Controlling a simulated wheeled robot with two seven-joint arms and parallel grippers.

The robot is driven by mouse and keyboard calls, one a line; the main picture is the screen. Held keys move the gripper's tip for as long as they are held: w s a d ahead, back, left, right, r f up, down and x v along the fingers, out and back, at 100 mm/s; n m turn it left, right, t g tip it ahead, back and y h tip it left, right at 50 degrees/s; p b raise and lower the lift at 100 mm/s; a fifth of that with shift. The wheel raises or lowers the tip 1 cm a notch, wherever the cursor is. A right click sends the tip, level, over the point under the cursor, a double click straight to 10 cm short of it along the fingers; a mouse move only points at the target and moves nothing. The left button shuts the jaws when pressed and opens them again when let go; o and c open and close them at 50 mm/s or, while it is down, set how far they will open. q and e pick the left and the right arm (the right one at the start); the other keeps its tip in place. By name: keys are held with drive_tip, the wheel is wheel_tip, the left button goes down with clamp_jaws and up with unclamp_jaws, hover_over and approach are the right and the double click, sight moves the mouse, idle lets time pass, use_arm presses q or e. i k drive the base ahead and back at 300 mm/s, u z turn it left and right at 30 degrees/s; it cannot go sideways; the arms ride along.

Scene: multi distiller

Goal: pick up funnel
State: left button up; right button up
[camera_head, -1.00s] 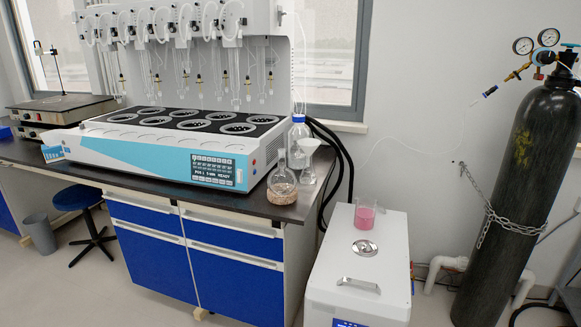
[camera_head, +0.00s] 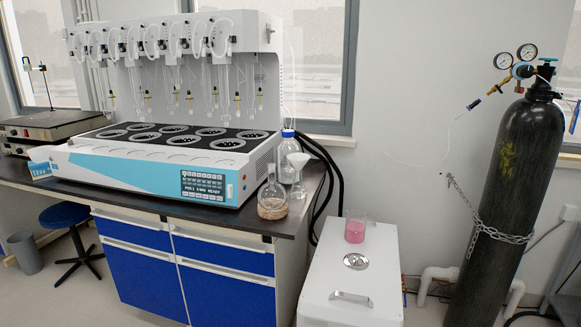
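The funnel (camera_head: 297,160) is white and translucent, with its wide mouth up. It sits at the right end of the bench, and seems to stand in the neck of a small clear flask (camera_head: 297,188); the stem is too small to make out. A round-bottom flask (camera_head: 272,197) on a cork-like ring stands just to its left and front. A blue-capped bottle (camera_head: 287,150) stands close behind it. Neither of my grippers is in view.
The multi distiller (camera_head: 150,165) fills the bench (camera_head: 130,202) to the left. A white chiller box (camera_head: 352,285) with a beaker of pink liquid (camera_head: 355,230) stands on the floor at right. Black hoses (camera_head: 328,170) run behind the bench end. A chained black gas cylinder (camera_head: 510,190) stands far right.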

sight(298, 169)
drive_tip(key=u, duration=0.35)
drive_tip(key=k, duration=0.5)
drive_tip(key=u, duration=1.15)
drive_tip(key=i, duration=1.65)
drive_tip(key=z, duration=1.15)
drive_tip(key=i, duration=0.9)
drive_tip(key=z, duration=1)
